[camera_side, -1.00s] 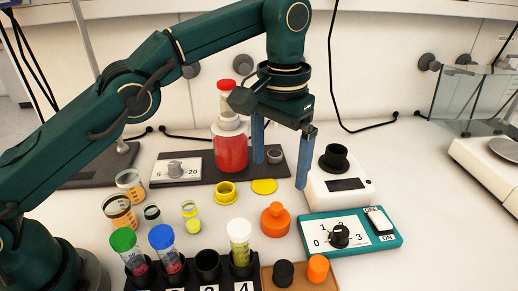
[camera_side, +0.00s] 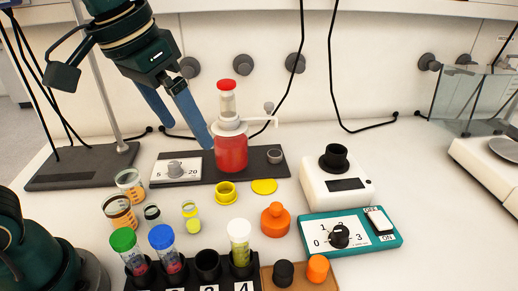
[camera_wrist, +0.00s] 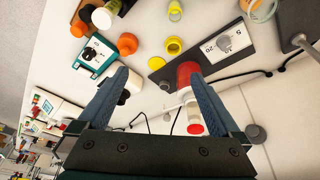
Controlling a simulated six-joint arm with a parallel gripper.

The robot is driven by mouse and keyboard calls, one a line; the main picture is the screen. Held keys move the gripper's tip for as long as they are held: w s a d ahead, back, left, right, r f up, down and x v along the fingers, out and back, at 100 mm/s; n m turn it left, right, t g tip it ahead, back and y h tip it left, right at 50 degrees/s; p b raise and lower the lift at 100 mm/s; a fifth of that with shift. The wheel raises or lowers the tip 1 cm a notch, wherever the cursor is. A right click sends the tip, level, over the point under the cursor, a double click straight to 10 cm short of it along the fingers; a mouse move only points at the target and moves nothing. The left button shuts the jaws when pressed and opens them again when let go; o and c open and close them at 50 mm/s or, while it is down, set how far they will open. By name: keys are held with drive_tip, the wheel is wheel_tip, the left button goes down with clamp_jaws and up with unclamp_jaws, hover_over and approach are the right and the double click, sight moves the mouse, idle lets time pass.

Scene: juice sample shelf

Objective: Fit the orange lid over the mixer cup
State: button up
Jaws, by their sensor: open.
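The orange lid (camera_side: 275,220), with a knob on top, stands on the white table in the side view. It also shows in the wrist view (camera_wrist: 127,43). The mixer cup (camera_side: 334,157) is black and sits on top of a white mixer base (camera_side: 338,190), with no lid on it. In the wrist view, my left finger partly hides the mixer. My gripper (camera_side: 190,137) is open and tilted, high at the back left beside the red bottle, well away from lid and cup. Its two blue fingers spread apart in the wrist view (camera_wrist: 158,75), with nothing held between them.
The red bottle (camera_side: 231,153) with a pump top stands on a dark base close to my fingers. A teal dial box (camera_side: 375,236) lies in front of the mixer. Yellow caps (camera_side: 264,186), small cups and a rack of capped tubes (camera_side: 208,265) fill the front left.

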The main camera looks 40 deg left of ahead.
drive_tip(key=s+a+f+t, duration=0.1)
drive_tip(key=s+a+f, duration=0.2)
drive_tip(key=s+f, duration=0.3)
drive_tip(key=s, duration=0.2)
drive_tip(key=shift+s+t, duration=0.3)
drive_tip(key=shift+t, duration=0.1)
drive_tip(key=shift+a+f, duration=0.1)
drive_tip(key=shift+c, duration=0.3)
drive_tip(key=c, duration=0.5)
drive_tip(key=shift+o, duration=0.2)
